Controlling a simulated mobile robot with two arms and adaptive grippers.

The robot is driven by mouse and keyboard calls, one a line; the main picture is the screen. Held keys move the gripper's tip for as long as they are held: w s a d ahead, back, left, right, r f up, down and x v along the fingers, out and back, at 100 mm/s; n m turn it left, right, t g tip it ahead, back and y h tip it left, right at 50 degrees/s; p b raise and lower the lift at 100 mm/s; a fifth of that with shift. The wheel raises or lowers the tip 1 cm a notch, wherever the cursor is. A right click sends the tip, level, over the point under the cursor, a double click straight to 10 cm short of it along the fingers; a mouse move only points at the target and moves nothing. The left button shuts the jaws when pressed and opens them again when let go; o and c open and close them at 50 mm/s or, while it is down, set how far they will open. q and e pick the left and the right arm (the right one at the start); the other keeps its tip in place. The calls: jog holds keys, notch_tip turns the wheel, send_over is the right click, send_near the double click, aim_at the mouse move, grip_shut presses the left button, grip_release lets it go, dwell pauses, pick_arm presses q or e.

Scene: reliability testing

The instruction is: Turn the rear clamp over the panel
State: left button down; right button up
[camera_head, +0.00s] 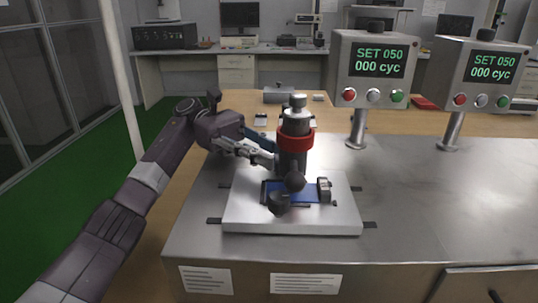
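The blue panel (307,192) lies flat on the pale base plate (243,213) of a test rig. A dark upright cylinder with a red collar (296,142) stands above it and hides part of it. A dark round knob (279,203) sits at the panel's front left, and a dark block-like part (324,190) at its right edge. The rear clamp is not clearly visible; the cylinder and my gripper cover that area. My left gripper (268,160) reaches in from the left, fingertips beside the cylinder's left side. Its finger gap cannot be made out. My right gripper is out of view.
Two counter boxes (372,70) (482,80) with green displays and buttons stand on posts at the right. The steel bench top (440,205) is clear right of the rig. Small items lie on the bench behind the rig.

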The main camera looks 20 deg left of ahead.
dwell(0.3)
pick_arm(q)
jog(key=c, duration=1.9)
grip_release()
jog(key=shift+c, duration=0.2)
